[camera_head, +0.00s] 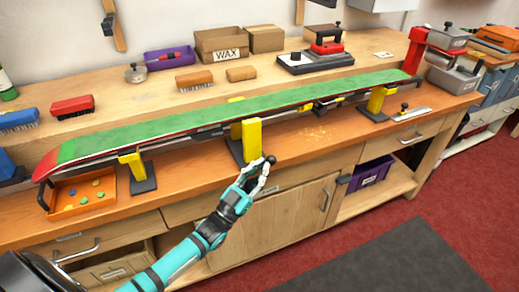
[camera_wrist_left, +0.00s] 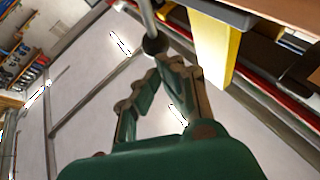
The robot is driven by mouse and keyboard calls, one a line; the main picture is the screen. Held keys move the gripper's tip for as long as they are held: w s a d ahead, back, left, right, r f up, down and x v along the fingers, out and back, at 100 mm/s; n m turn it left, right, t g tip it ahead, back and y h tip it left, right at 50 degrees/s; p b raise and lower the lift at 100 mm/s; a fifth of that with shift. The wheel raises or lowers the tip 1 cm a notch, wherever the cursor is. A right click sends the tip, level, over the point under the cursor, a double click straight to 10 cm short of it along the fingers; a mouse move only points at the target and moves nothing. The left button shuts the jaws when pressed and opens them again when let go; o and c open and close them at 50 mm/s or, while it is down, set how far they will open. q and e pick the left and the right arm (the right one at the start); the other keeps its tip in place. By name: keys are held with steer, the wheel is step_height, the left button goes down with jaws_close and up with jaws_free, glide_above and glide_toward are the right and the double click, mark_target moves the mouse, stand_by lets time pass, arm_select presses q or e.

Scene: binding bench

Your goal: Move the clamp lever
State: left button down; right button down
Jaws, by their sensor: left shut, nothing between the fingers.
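The clamp lever shows as a dark ball knob (camera_head: 271,159) beside the middle yellow clamp (camera_head: 251,140), at the bench's front edge. In the left wrist view it is a grey rod with a dark ball (camera_wrist_left: 155,43) at its end, left of the yellow clamp post (camera_wrist_left: 213,48). My left gripper (camera_head: 262,170) is shut and empty, its fingertips right at the knob. In the left wrist view the fingertips (camera_wrist_left: 165,68) lie just below the ball; I cannot tell whether they touch it. My right gripper is not in view.
A green ski or board (camera_head: 230,113) lies over the yellow supports along the bench. An orange tray (camera_head: 80,192) with small coloured pieces sits at the left. Brushes, boxes and a red-handled iron (camera_head: 325,45) stand behind. The floor in front is open.

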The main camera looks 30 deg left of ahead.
arm_select(q)
steer(key=w+d+g+p, duration=0.1)
steer(key=w+d+m+g+p, duration=0.1)
steer(key=w+d+g+p, duration=0.1)
steer(key=shift+w+d+f+m+p, duration=0.25)
steer(key=shift+w+f+m+p, duration=0.05)
steer(key=shift+m+p, duration=0.1)
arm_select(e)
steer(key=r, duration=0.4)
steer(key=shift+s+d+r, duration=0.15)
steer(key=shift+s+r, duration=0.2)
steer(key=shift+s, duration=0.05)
arm_select(q)
steer(key=shift+r, duration=0.1)
